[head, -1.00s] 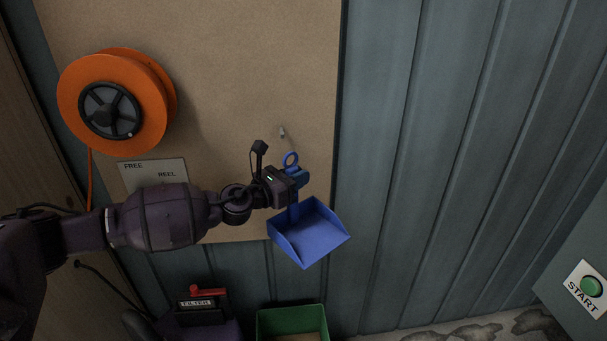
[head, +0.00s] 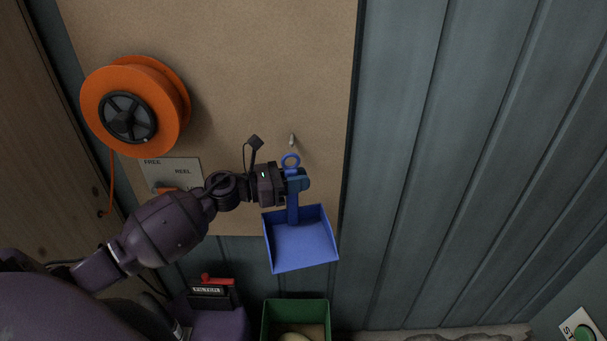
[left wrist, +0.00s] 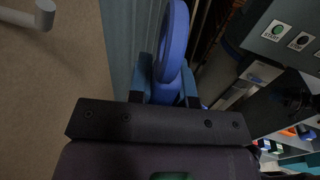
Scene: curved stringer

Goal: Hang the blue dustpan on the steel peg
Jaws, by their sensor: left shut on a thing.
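The blue dustpan (head: 302,246) hangs pan-down from my left gripper (head: 298,183), which is shut on its handle just below the ring. The ring (head: 291,160) stands at the top of the handle, a little below the steel peg (head: 292,140) in the head view, and apart from it. The peg sticks out of the brown board. In the left wrist view the ring (left wrist: 173,42) rises edge-on between the fingers, and the peg (left wrist: 40,20) shows at the upper left, clear of the ring. My right gripper is in neither view.
An orange reel (head: 132,105) is mounted on the brown board (head: 235,70) at left, above a label plate (head: 172,172). A green bin (head: 297,314) stands below the dustpan. A filter box with a red handle (head: 217,281) is at lower left. The ribbed wall at right is clear.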

